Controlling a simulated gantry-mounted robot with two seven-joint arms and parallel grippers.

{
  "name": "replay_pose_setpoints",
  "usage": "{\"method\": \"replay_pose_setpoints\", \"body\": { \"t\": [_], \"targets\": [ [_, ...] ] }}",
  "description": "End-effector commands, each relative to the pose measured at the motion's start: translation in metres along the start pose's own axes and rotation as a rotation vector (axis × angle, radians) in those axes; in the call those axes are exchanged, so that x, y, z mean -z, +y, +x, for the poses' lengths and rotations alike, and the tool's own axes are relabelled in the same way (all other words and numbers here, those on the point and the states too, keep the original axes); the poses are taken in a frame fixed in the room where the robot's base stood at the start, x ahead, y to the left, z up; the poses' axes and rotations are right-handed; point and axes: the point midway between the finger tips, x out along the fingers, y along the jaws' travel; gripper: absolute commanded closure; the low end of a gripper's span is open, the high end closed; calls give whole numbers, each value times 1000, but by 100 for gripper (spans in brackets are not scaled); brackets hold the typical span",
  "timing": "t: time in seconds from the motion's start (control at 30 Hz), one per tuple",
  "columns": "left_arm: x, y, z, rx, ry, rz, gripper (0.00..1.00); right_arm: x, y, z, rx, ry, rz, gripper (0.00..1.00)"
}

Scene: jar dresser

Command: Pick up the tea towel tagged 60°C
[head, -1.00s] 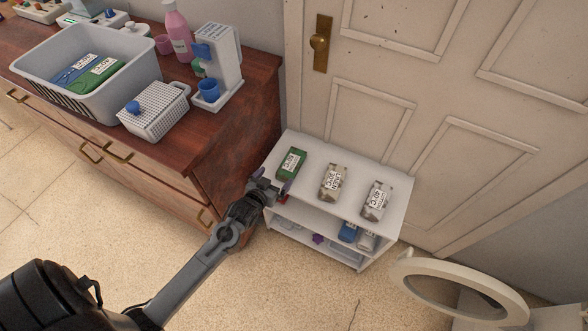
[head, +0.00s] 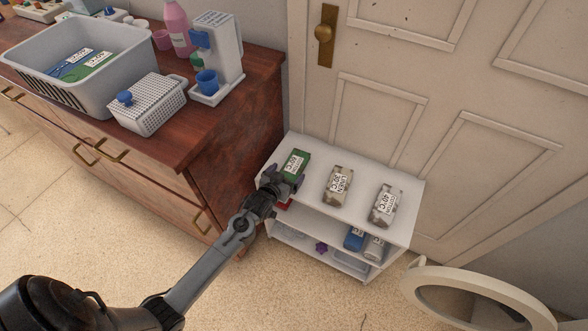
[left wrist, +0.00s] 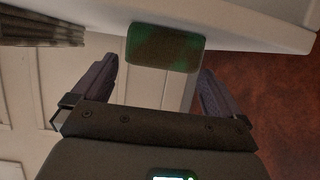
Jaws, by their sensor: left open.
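A folded green towel (head: 303,157) with a white tag lies at the left end of the white shelf unit's top; its tag is too small to read surely. Beside it lie a beige towel (head: 338,186) tagged linen 30°C and a grey-white towel (head: 387,205) whose tag seems to read cotton 40°C. My left gripper (head: 285,176) is open at the near edge of the green towel. In the left wrist view the green towel (left wrist: 165,48) is ahead, between the open fingers (left wrist: 158,66), and not gripped. My right gripper is out of view.
On the dresser, a grey basket (head: 130,75) holds more folded cloths, beside a perforated box (head: 150,108) and a dispenser (head: 222,55). A round white ring-shaped door (head: 425,273) stands at lower right.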

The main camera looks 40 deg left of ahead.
Motion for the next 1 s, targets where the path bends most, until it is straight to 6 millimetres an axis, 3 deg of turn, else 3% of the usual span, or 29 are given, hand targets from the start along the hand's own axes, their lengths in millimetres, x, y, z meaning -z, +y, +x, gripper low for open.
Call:
{"method": "replay_pose_setpoints", "body": {
  "t": [0.1, 0.3, 0.6, 0.93, 1.0],
  "targets": [
    [-5, 1, 19, 0, 2, 0, 0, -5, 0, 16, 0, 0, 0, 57],
    [-3, 1, 38, 1, 2, 1, 0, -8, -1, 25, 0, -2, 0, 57],
    [-2, 1, 41, 1, 0, 1, 0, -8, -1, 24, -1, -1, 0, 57],
    [-2, 1, 41, 1, 0, 1, 49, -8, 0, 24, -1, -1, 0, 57],
    [-2, 1, 41, 1, 1, 1, 53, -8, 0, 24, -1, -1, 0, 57]
  ]
}}
